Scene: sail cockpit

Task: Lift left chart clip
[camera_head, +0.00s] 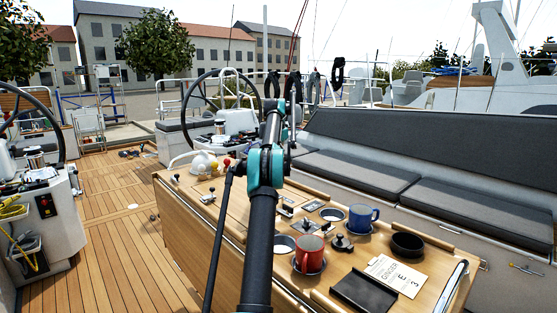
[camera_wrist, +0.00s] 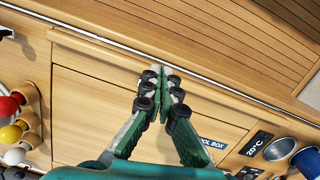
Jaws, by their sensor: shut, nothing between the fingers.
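My gripper (camera_wrist: 161,74) is shut and empty in the wrist view, its green fingers together above the bare wooden table top (camera_wrist: 90,105). In the head view my arm hides it. I cannot clearly identify the left chart clip. A small metallic fitting (camera_wrist: 7,32) at the table edge, upper left in the wrist view, may be a clip; it is apart from my fingers. In the head view, two small fittings sit near the table's left edge, one farther back (camera_head: 175,178) and one nearer (camera_head: 208,197). They are too small to tell apart.
A red mug (camera_head: 309,255), a blue mug (camera_head: 361,219), a black bowl (camera_head: 407,244) and a white card (camera_head: 396,275) are on the table's right part. Red, yellow and white knobs (camera_wrist: 10,105) are left in the wrist view.

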